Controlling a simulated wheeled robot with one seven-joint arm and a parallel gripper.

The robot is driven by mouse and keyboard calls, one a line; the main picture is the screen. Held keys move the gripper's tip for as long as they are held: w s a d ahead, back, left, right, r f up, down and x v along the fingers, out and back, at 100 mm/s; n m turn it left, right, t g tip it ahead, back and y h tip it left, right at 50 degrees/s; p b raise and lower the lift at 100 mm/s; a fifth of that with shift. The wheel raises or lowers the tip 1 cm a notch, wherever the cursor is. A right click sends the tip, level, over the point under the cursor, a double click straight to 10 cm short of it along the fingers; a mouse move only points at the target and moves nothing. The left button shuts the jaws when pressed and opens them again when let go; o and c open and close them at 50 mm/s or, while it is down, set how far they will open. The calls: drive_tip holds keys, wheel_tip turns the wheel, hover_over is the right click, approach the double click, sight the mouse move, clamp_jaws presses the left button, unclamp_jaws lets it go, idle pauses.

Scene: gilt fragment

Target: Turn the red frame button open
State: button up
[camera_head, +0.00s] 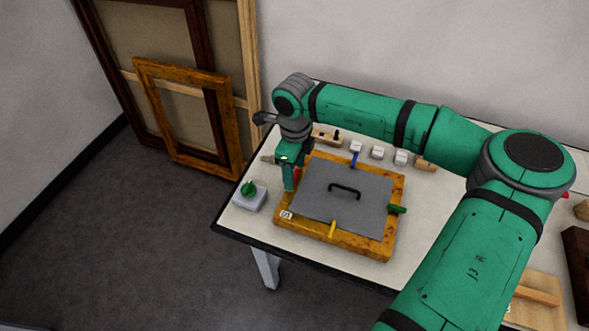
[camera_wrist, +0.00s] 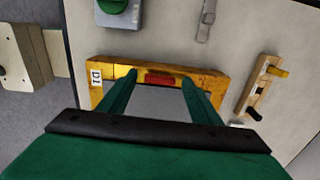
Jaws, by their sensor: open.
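The wooden frame (camera_head: 384,247) lies flat on the table with a grey backing panel (camera_head: 318,202) and a black handle (camera_head: 344,190). The red frame button (camera_wrist: 160,79) shows between my gripper's fingers in the wrist view, lying along the frame's side; in the head view only a sliver of it (camera_head: 298,174) shows beside my gripper. My gripper (camera_wrist: 157,95) is open, its two green fingers on either side of the button; I cannot tell whether they touch it. A blue button (camera_head: 355,155), a green button (camera_head: 397,209) and a yellow button (camera_head: 332,229) sit on the other sides.
A grey box with a green knob (camera_head: 249,190) stands left of the frame, near the table edge. Small white blocks (camera_head: 377,152) and a wooden rack (camera_wrist: 264,88) lie behind it. Large empty frames (camera_head: 187,120) lean on the wall.

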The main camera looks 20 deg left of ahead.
sight(295, 174)
wheel_tip(295, 174, up, 11)
idle(0.5)
drive_tip(key=shift+w+f, duration=0.1)
idle(0.4)
